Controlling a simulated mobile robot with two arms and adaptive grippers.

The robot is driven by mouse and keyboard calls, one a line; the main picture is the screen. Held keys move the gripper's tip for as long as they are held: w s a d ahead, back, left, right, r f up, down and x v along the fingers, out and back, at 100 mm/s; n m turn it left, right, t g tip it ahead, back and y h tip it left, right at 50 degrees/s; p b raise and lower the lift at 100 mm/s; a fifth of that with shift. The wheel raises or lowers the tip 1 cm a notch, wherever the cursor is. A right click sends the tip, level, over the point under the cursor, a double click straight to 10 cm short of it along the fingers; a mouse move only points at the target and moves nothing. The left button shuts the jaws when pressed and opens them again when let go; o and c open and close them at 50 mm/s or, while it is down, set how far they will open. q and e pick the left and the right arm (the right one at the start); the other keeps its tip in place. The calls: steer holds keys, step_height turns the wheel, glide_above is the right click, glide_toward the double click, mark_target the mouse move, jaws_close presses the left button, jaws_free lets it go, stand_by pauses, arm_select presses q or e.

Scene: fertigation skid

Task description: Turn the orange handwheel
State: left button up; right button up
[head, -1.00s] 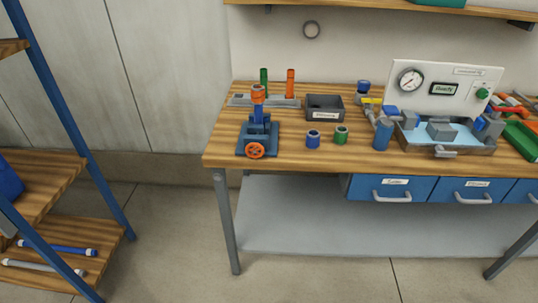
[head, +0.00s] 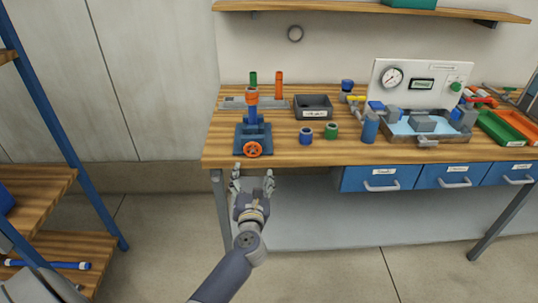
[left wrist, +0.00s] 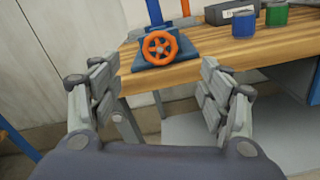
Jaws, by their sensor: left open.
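The orange handwheel (head: 253,149) is on the front of a blue vise-like fixture (head: 252,131) at the left end of the wooden workbench. An orange-topped blue piece stands upright in the fixture. My left gripper (head: 253,180) is open and empty, just below and in front of the bench edge, apart from the handwheel. In the left wrist view the handwheel (left wrist: 160,48) shows beyond and between the spread fingers (left wrist: 158,85), with its spokes facing me. My right gripper is in neither view.
A blue ring-like cylinder (head: 306,135) and a green one (head: 332,131) stand right of the fixture. A dark bin (head: 313,107) and a rack with a green and an orange tube are behind. A gauge panel (head: 420,88) with a water tray stands right. A blue-framed shelf (head: 70,140) is at left.

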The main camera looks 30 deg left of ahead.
mark_target(253, 149)
arm_select(q)
steer(key=x, duration=1.1)
steer(key=shift+r, duration=0.1)
steer(key=c, duration=1.1)
